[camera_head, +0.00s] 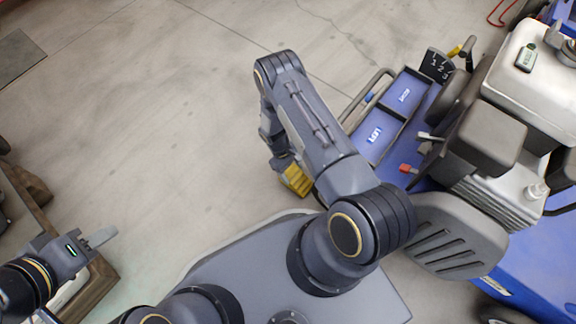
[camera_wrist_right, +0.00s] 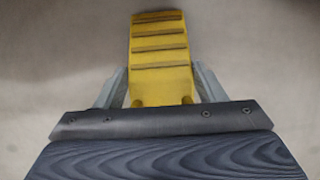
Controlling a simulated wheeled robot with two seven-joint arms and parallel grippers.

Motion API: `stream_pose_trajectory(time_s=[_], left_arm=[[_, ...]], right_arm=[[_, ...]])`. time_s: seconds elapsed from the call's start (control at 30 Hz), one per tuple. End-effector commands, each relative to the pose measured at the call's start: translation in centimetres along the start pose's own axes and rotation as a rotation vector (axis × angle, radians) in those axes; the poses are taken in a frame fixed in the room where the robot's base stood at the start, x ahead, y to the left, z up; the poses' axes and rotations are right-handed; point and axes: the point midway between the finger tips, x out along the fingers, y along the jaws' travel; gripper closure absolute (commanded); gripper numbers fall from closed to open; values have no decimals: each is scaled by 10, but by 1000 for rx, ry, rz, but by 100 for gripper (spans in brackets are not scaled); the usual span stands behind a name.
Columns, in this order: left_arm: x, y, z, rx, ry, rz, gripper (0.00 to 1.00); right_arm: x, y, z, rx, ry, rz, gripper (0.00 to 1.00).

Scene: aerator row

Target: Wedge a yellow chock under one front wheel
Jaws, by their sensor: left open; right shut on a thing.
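A yellow ridged chock (camera_head: 297,180) is held at the end of my right arm, low over the concrete floor. In the right wrist view the chock (camera_wrist_right: 160,60) sits between the two fingers of my right gripper (camera_wrist_right: 163,92), which is shut on it. The chock points away from the gripper, with bare floor around it. The blue aerator (camera_head: 385,125) stands to the right of the chock in the head view. Its front wheels cannot be made out clearly. My left gripper (camera_head: 100,237) is open and empty at the lower left.
Grey floor (camera_head: 150,130) is clear on the left and in the middle. A metal bar (camera_head: 367,98) runs along the aerator's near side. A wooden-edged thing (camera_head: 100,285) stands at the lower left beside my left gripper. A dark mat (camera_head: 18,55) lies at the upper left.

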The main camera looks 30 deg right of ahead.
Motion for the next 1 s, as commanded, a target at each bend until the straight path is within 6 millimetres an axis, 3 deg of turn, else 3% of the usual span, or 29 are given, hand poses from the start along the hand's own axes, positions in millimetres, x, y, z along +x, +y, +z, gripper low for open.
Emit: stream_pose_trajectory(time_s=[0.6,1.0], left_arm=[[-13,6,-7,0,0,0,59],[-15,7,-8,0,0,0,59]], right_arm=[[17,0,43,0,-1,1,78],[22,1,54,0,0,1,78]])
